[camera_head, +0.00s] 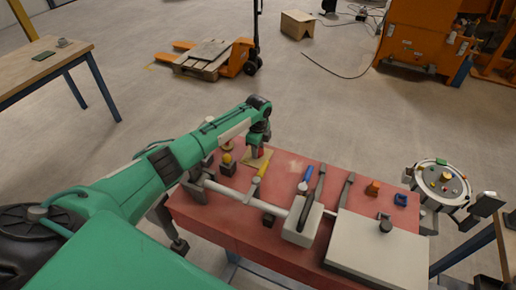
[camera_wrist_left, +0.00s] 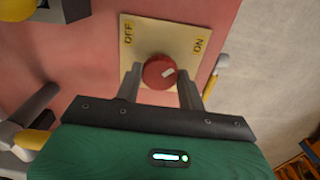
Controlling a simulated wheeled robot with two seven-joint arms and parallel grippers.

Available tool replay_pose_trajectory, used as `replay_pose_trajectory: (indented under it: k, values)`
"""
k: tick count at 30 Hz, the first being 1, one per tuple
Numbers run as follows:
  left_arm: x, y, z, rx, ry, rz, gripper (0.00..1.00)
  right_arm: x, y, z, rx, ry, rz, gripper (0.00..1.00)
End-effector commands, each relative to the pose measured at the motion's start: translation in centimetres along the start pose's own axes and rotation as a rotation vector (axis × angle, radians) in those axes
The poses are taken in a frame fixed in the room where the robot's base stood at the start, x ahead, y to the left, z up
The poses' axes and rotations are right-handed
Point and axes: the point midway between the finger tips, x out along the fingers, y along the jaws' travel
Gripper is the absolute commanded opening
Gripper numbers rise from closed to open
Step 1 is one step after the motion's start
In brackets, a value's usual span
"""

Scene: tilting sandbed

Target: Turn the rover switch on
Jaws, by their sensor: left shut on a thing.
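The rover switch is a red round knob (camera_wrist_left: 158,72) with a small white mark, on a pale plate (camera_wrist_left: 150,30) lettered OFF at the left and ON at the right in the left wrist view. The white mark sits on the knob's right side, toward ON. My left gripper (camera_wrist_left: 160,79) has one finger on each side of the knob and is shut on it. In the head view my left gripper (camera_head: 258,150) reaches down to the pale plate (camera_head: 262,159) at the back of the red table; the knob is mostly hidden there. My right gripper is not in view.
A round sandbed (camera_head: 440,181) stands at the right. Open floor lies behind the table.

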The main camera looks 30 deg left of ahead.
Motion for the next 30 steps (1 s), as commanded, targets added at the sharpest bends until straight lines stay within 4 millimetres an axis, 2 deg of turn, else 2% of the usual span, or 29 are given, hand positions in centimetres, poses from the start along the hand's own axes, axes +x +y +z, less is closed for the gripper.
replay_pose_trajectory:
  k: [5, 6, 9, 20, 23, 30]
  values:
    - [-0.1, -0.1, -0.1, 0.001, 0.001, -0.002, 0.17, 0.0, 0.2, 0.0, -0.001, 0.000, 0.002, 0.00]
    - [-0.1, -0.1, -0.1, 0.001, 0.001, -0.002, 0.43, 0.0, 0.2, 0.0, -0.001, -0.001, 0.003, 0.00]
    - [-0.1, -0.1, -0.1, 0.001, 0.000, -0.002, 0.61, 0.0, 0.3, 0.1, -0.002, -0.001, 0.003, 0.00]
    - [-0.5, -0.1, 0.0, 0.000, 0.000, -0.002, 0.61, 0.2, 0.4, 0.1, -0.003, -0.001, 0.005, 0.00]
    - [-1.6, -0.1, 0.0, 0.000, 0.001, -0.004, 0.61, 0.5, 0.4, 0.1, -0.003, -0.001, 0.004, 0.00]
    - [-6.8, -0.2, 0.0, 0.000, 0.000, -0.006, 0.61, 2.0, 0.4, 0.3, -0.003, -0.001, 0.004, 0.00]
